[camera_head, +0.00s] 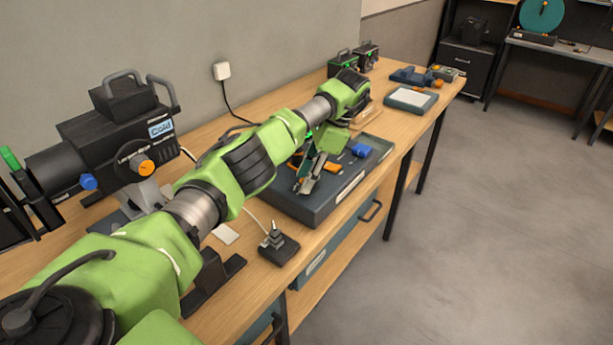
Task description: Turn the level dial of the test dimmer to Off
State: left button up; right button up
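I cannot tell for certain which device is the test dimmer. A small grey device with a green and an orange part (445,73) sits at the far right end of the bench, but its dial is too small to read. Two black boxes with handles and green lights (341,66) stand at the back of the bench. My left arm reaches across from the left, and my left gripper (303,185) hangs down over the dark tray (300,209), well short of these devices. Its fingers are small and mixed with the tray's contents, so their opening is unclear. My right gripper is out of view.
A black stage lantern (95,145) with orange and blue knobs stands at the left. The tray holds a blue item (360,151) and orange tools. The floor (480,220) at right is clear.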

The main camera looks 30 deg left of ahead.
pick_arm(q)
jog(key=v, duration=0.7)
jog(key=shift+r, duration=0.2)
jog(key=shift+d, duration=0.1)
dwell(0.4)
